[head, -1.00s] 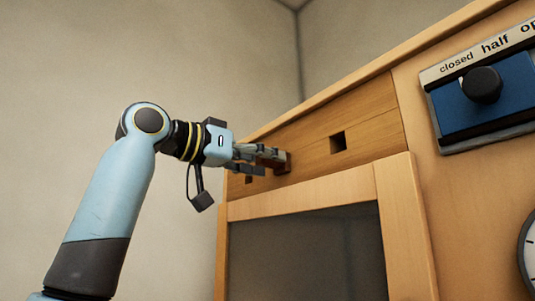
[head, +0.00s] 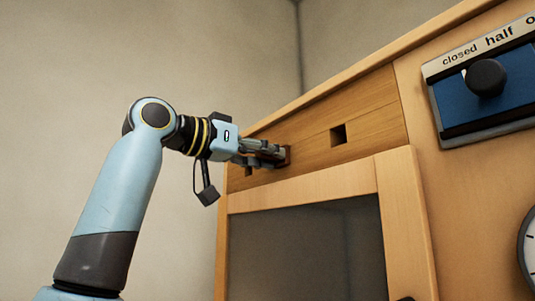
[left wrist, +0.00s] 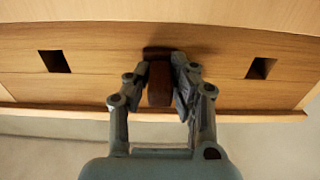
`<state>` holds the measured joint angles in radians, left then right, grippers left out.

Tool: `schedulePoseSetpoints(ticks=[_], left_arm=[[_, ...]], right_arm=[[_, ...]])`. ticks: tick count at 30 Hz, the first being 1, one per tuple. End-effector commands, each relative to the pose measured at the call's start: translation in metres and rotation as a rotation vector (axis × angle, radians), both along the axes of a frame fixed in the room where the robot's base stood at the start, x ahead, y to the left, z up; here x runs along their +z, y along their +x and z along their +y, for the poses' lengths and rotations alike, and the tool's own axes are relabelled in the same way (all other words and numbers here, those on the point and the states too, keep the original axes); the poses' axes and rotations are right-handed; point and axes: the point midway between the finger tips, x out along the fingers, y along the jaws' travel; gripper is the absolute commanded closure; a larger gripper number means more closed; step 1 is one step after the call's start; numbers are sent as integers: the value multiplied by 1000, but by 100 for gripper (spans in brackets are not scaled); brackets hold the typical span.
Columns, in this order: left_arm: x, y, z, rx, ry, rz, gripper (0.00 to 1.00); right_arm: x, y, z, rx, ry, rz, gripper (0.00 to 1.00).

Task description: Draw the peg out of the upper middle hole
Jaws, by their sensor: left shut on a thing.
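The peg (left wrist: 160,84) is dark reddish brown and stands out from the wooden panel, between two empty square holes. In the left wrist view my left gripper (left wrist: 160,90) has a finger on each side of it and is shut on it. The peg's inner end meets the panel, and its hole is hidden. In the head view my left gripper (head: 273,154) is at the panel, and its fingers cover most of the peg. My right gripper is not in view.
One square hole (head: 339,134) lies to the right of the gripper in the head view. Below the panel is a pale wooden frame (head: 300,190) around a dark pane. A blue slider plate (head: 485,100) with a black knob is at the right.

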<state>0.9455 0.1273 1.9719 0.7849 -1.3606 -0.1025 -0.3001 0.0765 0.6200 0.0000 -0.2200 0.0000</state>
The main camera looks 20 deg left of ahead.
Motion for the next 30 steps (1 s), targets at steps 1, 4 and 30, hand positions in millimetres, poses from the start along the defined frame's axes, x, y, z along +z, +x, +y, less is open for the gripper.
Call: schedulePoseSetpoints(ticks=[1,4,30], left_arm=[[0,0,0,0,-1,-1,100],[0,-1,1,1,0,-1,100],[0,-38,30,1,1,-2,100]], right_arm=[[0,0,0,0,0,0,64],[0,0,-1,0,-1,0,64],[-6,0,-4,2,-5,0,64]])
